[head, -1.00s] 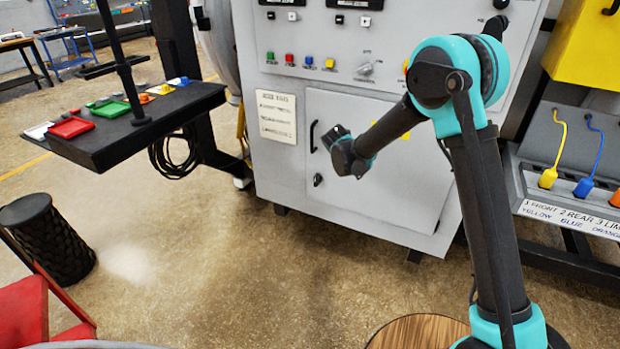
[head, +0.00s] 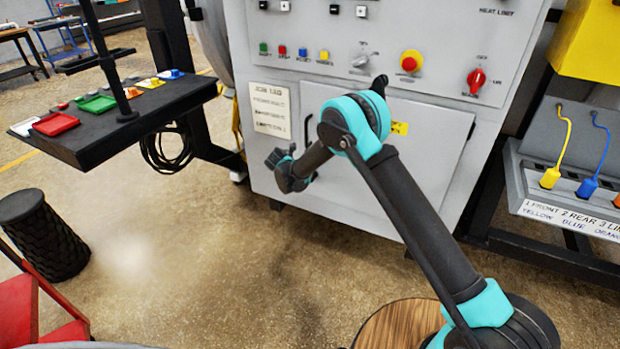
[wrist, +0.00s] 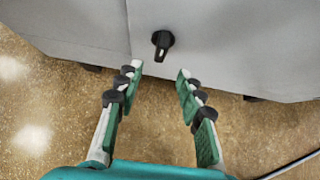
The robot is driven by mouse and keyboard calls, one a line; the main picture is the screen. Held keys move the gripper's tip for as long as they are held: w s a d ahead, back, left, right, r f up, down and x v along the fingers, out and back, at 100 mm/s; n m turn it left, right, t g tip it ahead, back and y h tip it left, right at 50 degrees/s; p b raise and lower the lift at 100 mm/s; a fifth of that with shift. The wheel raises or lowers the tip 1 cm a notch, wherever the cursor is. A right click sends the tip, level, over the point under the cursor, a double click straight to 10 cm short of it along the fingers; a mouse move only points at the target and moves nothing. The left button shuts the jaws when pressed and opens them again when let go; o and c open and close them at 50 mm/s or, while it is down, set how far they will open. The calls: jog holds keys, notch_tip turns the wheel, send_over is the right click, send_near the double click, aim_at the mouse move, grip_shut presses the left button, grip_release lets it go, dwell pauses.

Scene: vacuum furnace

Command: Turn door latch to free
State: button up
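The door latch (wrist: 162,42) is a small black knob with a pale mark at its lower end, on the grey cabinet front just right of a vertical seam in the wrist view. Its handle points down in that view. My gripper (wrist: 158,73) is open and empty, with its two green-padded fingers spread below the latch and apart from it. In the head view my gripper (head: 278,158) is in front of the lower left of the cabinet door (head: 440,150).
A black door handle (head: 308,130) shows beside my arm. Above the door are coloured buttons, a red emergency button (head: 410,61) and a red rotary switch (head: 477,79). A black shelf with trays (head: 100,125) stands to the left. The floor before the cabinet is clear.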

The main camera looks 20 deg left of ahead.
jog(key=x, duration=1)
jog(key=shift+w+d+f, duration=0.1)
jog(key=shift+w+f, duration=0.05)
jog(key=shift+c, duration=0.3)
grip_shut()
